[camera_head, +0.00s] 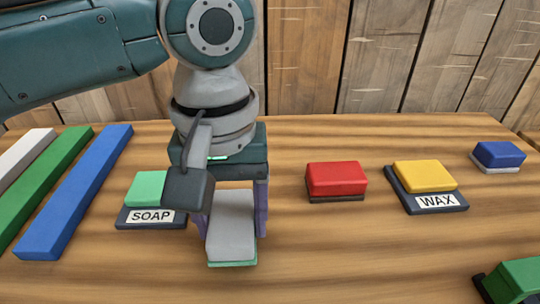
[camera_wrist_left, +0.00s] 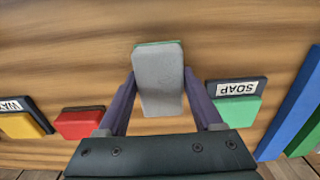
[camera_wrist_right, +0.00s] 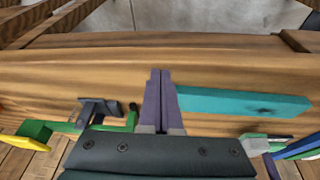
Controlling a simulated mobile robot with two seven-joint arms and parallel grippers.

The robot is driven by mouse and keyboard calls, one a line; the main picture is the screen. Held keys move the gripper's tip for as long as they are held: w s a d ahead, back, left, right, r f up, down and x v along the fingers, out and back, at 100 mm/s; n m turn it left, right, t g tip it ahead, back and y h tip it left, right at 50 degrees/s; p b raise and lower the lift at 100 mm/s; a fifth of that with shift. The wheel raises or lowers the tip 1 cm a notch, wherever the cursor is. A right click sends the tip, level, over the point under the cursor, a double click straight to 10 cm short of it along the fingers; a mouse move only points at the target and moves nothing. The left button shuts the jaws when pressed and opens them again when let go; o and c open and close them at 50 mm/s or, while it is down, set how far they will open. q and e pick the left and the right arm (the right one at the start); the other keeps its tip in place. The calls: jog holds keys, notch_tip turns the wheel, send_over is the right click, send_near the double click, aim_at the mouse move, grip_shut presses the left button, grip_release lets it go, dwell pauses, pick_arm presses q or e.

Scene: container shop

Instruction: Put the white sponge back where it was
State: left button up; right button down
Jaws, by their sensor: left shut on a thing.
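The white sponge (camera_head: 231,220), pale grey-white on top with a green layer beneath, is between the fingers of my left gripper (camera_head: 233,208). It also shows in the left wrist view (camera_wrist_left: 159,82), with a finger against each long side. My left gripper is shut on it, just right of the SOAP tray (camera_head: 135,224); I cannot tell whether the sponge touches the table. My right gripper (camera_wrist_right: 160,92) shows only in the right wrist view, its fingers together with nothing between them.
A mint-green block (camera_head: 150,187) lies on the SOAP tray. A red sponge (camera_head: 336,179), the WAX tray (camera_head: 400,192) with a yellow block (camera_head: 424,175), and a blue sponge (camera_head: 497,155) stand to the right. Long bars (camera_head: 75,195) lie at left. The table between white and red sponges is clear.

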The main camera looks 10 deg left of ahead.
pick_arm(q)
jog(key=shift+f, duration=1)
jog(key=shift+f, duration=0.15)
jog(key=o, duration=1.2)
